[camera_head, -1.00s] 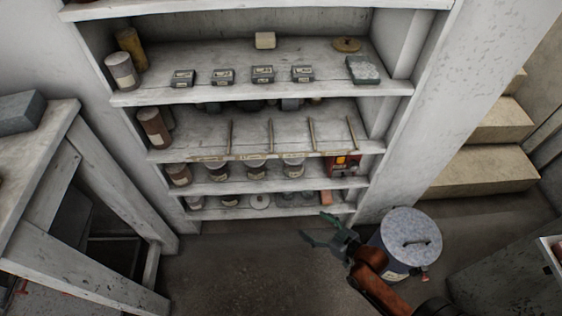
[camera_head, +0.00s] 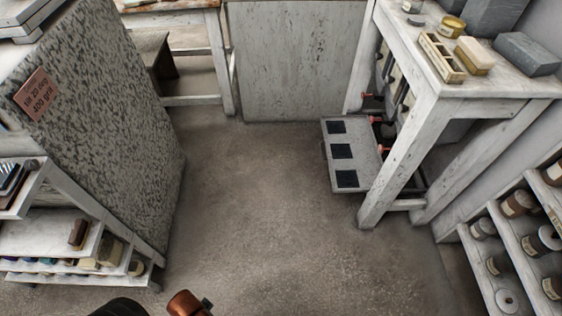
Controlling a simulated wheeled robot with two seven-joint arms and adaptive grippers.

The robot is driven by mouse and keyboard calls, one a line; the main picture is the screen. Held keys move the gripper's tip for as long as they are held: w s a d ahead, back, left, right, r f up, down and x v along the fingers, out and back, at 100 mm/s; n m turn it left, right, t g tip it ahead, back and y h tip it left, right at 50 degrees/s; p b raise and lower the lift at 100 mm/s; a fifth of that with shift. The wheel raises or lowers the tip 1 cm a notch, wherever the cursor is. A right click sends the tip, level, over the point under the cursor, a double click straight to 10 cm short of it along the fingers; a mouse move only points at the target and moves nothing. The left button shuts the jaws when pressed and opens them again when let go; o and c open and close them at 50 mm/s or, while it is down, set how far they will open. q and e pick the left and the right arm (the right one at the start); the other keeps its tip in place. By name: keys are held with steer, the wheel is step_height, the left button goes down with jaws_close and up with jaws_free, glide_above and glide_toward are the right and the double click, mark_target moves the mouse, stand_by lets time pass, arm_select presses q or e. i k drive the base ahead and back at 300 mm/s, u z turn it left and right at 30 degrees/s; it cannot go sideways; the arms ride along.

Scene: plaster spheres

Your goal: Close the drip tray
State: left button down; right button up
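A flat grey tray (camera_head: 331,168) with three dark square pads sticks out to the left from under the white bench at the right. I take it as the drip tray; it stands pulled out, low near the floor. Its far-right part is hidden behind the bench leg. Red-handled fittings (camera_head: 376,119) show above it at the bench's side. Neither gripper's fingers can be seen.
The white bench (camera_head: 425,92) holds a wooden divided box (camera_head: 441,58), a yellow tin (camera_head: 452,27) and grey blocks. A speckled slab (camera_head: 130,130) and low shelves (camera_head: 45,240) stand left. A jar rack (camera_head: 495,262) stands lower right. The middle floor (camera_head: 260,220) is clear.

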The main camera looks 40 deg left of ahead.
mark_target(355, 160)
steer(key=u, duration=1.5)
steer(key=i, duration=0.7)
steer(key=z, duration=0.5)
steer(key=i, duration=1.35)
steer(key=z, duration=2)
